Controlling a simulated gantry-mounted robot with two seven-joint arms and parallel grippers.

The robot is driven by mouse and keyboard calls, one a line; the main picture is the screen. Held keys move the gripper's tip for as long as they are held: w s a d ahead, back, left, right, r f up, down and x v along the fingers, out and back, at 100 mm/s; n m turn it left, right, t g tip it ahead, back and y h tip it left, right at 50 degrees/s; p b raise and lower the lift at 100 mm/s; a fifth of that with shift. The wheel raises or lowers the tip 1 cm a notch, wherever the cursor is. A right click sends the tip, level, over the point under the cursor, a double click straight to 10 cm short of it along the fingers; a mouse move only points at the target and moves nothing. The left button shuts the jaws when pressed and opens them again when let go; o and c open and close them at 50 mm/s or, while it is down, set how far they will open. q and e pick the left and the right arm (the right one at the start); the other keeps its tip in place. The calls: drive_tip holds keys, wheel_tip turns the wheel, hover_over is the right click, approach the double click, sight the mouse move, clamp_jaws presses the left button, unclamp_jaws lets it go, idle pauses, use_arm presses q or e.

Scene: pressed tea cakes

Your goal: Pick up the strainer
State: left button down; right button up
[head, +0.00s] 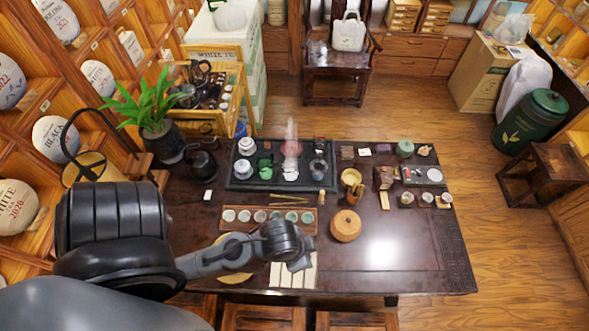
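I cannot pick out the strainer for certain at this size. The black tea tray (232,184) at the back middle of the table holds white lidded cups (246,146), a green vessel (265,168), a clear glass vessel (291,150) and a small dark piece (318,170) at its right. My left arm comes in from the left, low over the front of the table. My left gripper (300,264) is near the pale slatted mat, in front of the cup row and apart from the tea tray. Its fingers are too small to read. My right gripper is not in view.
A row of small cups (262,216) stands on a wooden tray (313,230). A round wooden lidded jar (345,226) and a gold tool holder (351,178) stand to its right. A black kettle (203,164) is at the left. The table (400,255) is bare at front right.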

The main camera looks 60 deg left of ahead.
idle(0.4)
use_arm(q)
drive_tip(key=c, duration=1)
unclamp_jaws()
